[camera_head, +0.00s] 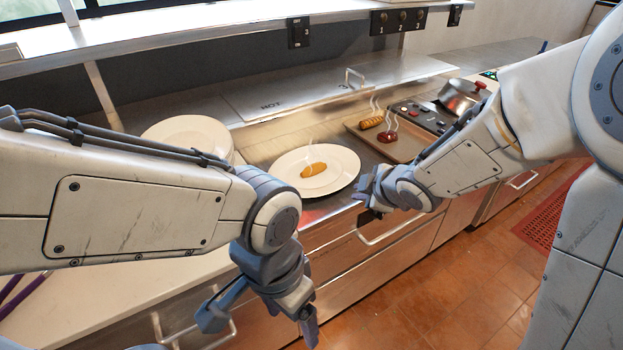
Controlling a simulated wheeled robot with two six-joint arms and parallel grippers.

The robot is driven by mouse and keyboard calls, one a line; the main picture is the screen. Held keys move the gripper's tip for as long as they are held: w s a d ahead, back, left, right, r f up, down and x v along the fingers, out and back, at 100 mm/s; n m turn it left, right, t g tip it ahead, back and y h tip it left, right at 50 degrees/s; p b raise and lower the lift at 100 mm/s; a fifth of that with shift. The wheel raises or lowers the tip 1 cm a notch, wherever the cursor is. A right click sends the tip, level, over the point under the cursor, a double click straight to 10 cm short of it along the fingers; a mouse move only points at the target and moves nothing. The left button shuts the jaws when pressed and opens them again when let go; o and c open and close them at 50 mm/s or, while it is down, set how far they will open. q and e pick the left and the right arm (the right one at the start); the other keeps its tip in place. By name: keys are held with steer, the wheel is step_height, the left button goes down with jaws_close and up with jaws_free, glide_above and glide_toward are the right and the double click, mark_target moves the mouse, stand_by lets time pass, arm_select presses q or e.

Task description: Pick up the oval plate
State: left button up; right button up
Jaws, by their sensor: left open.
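A white plate (345,178), which looks oval from this angle, lies on the steel counter with a steaming orange-brown piece of food (313,170) on it. My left gripper (262,322) hangs in front of the counter, below and left of this plate. Its fingers are spread and empty. My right gripper (366,200) is at the counter's front edge, just right of the plate's right rim. I cannot tell whether it touches the rim or how far its jaws are apart.
More white plateware (190,132) stands at the left, partly behind my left arm. A brown tray (401,150) with steaming food, a button panel (424,116) and a metal pot (462,95) are at the right. Drawer handles (400,226) stick out along the counter front.

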mark_target(331, 190)
steer(key=w+d+f+n+t+y+b, duration=0.1)
steer(key=w+f+n+y+b, duration=0.45)
steer(key=f+n, duration=0.2)
steer(key=shift+n+y, duration=0.55)
steer(key=shift+n, duration=0.1)
steer(key=shift+a+r+p+x, duration=0.15)
steer(key=shift+p+x, duration=0.4)
steer(key=shift+x, duration=1.8)
steer(key=shift+a+r+p+x, duration=0.1)
steer(key=shift+p+x, duration=0.45)
steer(key=shift+x, duration=1.8)
arm_select(q)
steer(key=shift+d+f, duration=0.1)
steer(key=shift+f, duration=2.5)
arm_select(e)
steer(key=shift+s, duration=0.2)
jaws_close()
steer(key=shift+f, duration=0.1)
steer(key=shift+r, duration=0.2)
